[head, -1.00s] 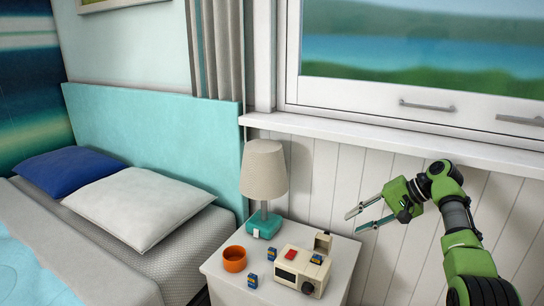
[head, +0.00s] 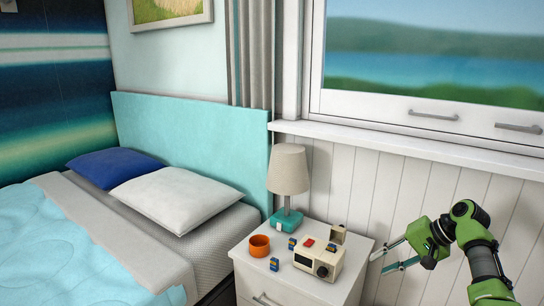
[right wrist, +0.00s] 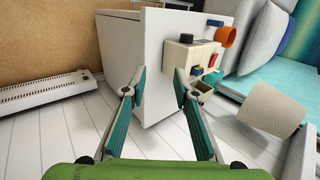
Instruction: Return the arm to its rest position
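My right gripper (head: 377,265) is open and empty in the head view, to the right of the white nightstand (head: 245,272), its fingers pointing left. In the right wrist view the same gripper (right wrist: 160,70) has its two teal-padded fingers spread with nothing between them. The nightstand's white side panel (right wrist: 120,45) shows beyond the fingertips. I cannot tell the exact gap to it. The right arm (head: 482,262) comes in from the lower right. My left gripper is not in view.
On the nightstand stand a lamp (head: 288,172), an orange cup (head: 259,246), a cream boxy device (head: 318,262) and several small blue items. A bed (head: 75,240) is at left; a window sill (head: 400,145) runs behind.

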